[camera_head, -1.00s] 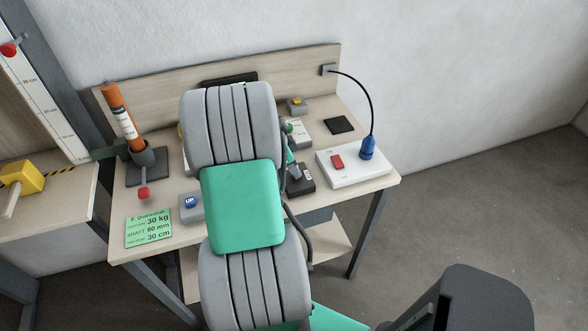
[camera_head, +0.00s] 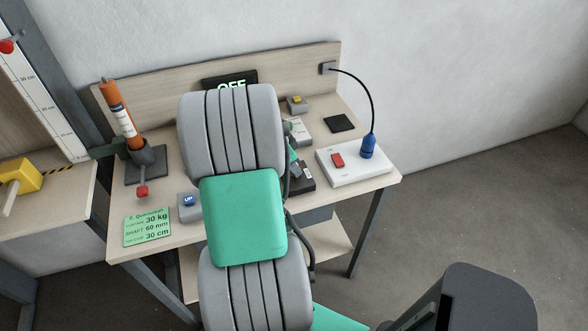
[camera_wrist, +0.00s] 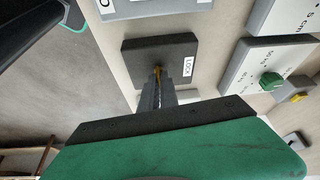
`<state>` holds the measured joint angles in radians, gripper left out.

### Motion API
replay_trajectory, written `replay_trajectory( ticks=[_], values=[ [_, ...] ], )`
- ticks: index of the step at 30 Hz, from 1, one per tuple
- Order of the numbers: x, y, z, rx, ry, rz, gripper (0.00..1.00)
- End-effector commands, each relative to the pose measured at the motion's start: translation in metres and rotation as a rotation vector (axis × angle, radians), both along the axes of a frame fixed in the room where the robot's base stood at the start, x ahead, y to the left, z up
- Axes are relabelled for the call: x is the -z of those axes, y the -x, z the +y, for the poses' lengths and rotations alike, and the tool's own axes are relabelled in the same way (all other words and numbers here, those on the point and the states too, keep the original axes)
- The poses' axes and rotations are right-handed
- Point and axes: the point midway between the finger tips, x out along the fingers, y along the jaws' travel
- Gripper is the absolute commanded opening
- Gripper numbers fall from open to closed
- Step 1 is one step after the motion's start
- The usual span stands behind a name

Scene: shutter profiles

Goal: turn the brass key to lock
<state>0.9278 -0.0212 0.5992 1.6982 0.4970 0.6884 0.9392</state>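The brass key (camera_wrist: 157,72) stands in a dark block (camera_wrist: 180,52) marked LOCK in the wrist view. My gripper (camera_wrist: 158,88) reaches to it from below in that picture. Its two fingers are close together with the key's head between their tips, and they look shut on it. Much of the key is hidden by the fingers, so its exact turn angle is hard to read. In the head view the dark lock block (camera_head: 304,178) shows partly beside my arm; key and gripper are hidden there.
A panel with a green knob (camera_wrist: 271,81) stands right of the lock block. A display (camera_head: 228,82) reading OFF, partly covered by my arm, stands at the back. A white box (camera_head: 355,172) with a red switch (camera_head: 338,160) and blue plug (camera_head: 367,147) is on the right.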

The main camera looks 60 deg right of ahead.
Motion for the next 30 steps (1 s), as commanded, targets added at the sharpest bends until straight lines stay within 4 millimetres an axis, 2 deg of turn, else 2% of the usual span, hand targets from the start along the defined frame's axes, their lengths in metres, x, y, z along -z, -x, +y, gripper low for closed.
replay_trajectory(
  ticks=[30],
  values=[
    [0.0015,0.0069,0.0002,-0.932,0.001,-0.001,0.00]
  ],
)
